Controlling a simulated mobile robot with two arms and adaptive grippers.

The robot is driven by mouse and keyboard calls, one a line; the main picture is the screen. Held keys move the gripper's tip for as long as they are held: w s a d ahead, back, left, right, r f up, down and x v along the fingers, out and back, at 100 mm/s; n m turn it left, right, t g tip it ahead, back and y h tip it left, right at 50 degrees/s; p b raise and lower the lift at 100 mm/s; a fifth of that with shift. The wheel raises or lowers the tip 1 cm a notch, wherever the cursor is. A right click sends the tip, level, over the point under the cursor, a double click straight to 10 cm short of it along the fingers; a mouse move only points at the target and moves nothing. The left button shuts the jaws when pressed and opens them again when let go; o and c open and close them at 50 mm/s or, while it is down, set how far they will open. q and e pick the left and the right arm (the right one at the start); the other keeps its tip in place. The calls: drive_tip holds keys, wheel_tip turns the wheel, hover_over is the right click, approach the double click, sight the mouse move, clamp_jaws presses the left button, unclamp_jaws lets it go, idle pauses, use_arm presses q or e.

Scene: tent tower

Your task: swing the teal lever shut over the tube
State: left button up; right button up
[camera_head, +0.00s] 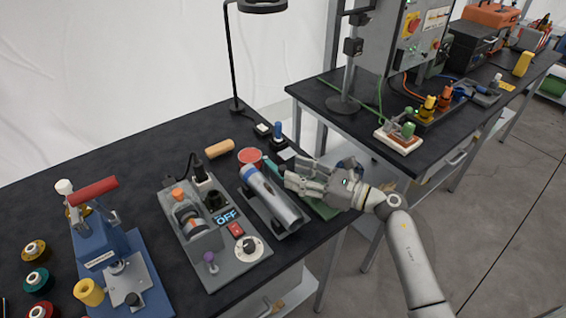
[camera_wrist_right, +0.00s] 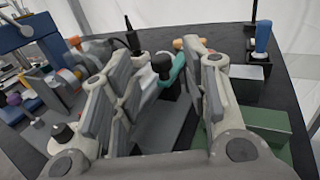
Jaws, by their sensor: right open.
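The tube (camera_head: 272,195) is a silver cylinder with a blue end, lying in a dark cradle near the table's front edge. The teal lever (camera_head: 272,168) shows beside the tube's right side, partly hidden by my right gripper. In the right wrist view the teal lever (camera_wrist_right: 177,74) has a dark knob and shows between and beyond the fingers. My right gripper (camera_head: 294,178) is open, reaching in from the right just beside the tube and lever. Its two fingers also show in the wrist view (camera_wrist_right: 152,62), apart, with nothing clearly held. Whether a finger touches the lever cannot be told.
A blue press with a red handle (camera_head: 103,240) is further left. A red-rimmed round can (camera_head: 250,156) and a wooden cylinder (camera_head: 219,149) lie behind. A green block (camera_wrist_right: 262,133) sits under the gripper.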

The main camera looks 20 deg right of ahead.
sight(284, 168)
drive_tip(key=shift+p+x, duration=0.45)
drive_tip(key=shift+x, duration=1.9)
drive_tip(key=shift+c, duration=0.2)
clamp_jaws()
